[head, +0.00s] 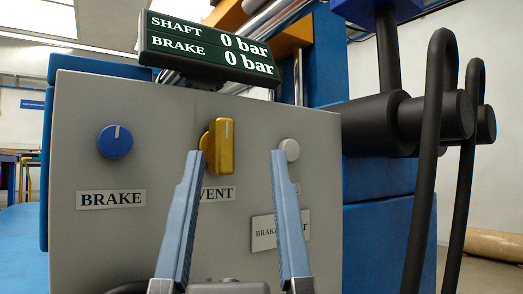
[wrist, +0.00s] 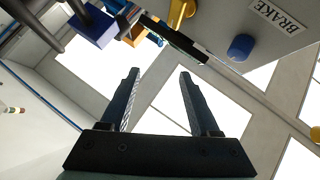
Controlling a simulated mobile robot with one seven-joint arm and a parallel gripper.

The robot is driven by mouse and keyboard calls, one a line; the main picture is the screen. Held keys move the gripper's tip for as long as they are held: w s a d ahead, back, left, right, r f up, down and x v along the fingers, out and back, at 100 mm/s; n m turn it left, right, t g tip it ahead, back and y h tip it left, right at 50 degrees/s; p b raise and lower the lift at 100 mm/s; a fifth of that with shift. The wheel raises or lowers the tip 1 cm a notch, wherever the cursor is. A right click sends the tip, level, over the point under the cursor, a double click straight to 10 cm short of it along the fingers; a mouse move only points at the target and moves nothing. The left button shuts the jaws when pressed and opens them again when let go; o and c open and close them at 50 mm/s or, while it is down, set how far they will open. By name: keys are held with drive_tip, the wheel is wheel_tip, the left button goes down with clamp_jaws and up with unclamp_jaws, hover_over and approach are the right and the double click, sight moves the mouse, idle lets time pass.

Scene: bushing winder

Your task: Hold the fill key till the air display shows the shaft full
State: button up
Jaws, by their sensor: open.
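The air display (head: 210,47) on top of the grey panel (head: 85,245) reads SHAFT 0 bar and BRAKE 0 bar. A yellow key (head: 219,147) sits mid-panel above a label (head: 219,193) showing VENT, its left part hidden by my finger. A blue knob (head: 115,141) is above the BRAKE label. A pale round button (head: 289,150) is at the right. No label reading FILL is legible. My gripper (head: 235,155) is open and empty, its fingers in front of the panel; contact cannot be told. The wrist view shows the open fingers (wrist: 159,74), the yellow key (wrist: 180,12) and blue knob (wrist: 241,46).
A loose-looking plate (head: 264,233) starting BRAKE is partly covered by my right finger. Black rollers (head: 385,125) and hanging black loops (head: 430,150) stand to the panel's right. A blue machine frame (head: 380,220) is behind. Floor at far right looks mostly clear.

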clamp_jaws()
idle(1.7)
